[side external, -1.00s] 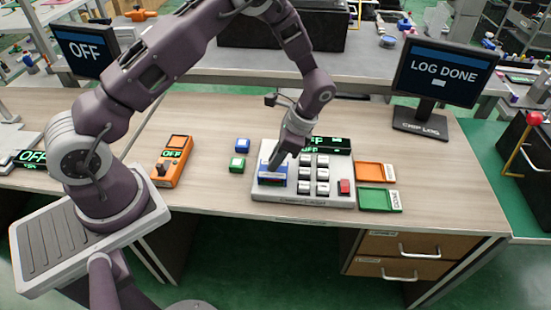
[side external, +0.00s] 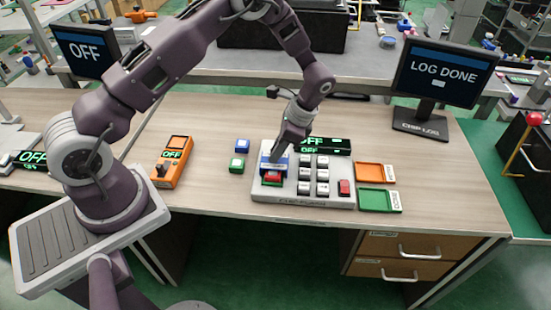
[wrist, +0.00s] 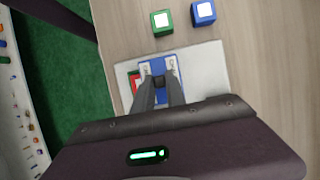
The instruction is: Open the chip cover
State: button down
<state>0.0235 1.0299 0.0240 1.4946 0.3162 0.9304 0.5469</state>
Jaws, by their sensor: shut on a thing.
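The chip cover is blue (side external: 266,165) and stands partly raised at the left of a light grey keypad device (side external: 325,202). Below its front edge a red chip-like piece (side external: 272,177) with some green by it shows. My gripper (side external: 277,157) is at the cover's upper part, shut on it. In the wrist view my gripper's fingers (wrist: 160,82) come together at the blue cover (wrist: 147,69), and a sliver of red (wrist: 134,84) shows at its left. The fingers hide part of the cover.
A green block (side external: 237,165) and a blue block (side external: 242,146) lie left of the device. An orange tray (side external: 375,173) and a green tray (side external: 375,200) lie at its right. An orange handheld unit (side external: 172,165) is farther left. A monitor (side external: 445,75) reads LOG DONE.

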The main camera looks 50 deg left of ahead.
jog(key=w+a, duration=0.3)
jog(key=w, duration=0.1)
jog(key=shift+a, duration=0.4)
jog(key=c, duration=1.4)
grip_release()
jog(key=shift+o, duration=0.2)
jog(key=v, duration=0.7)
jog(key=shift+r, duration=0.15)
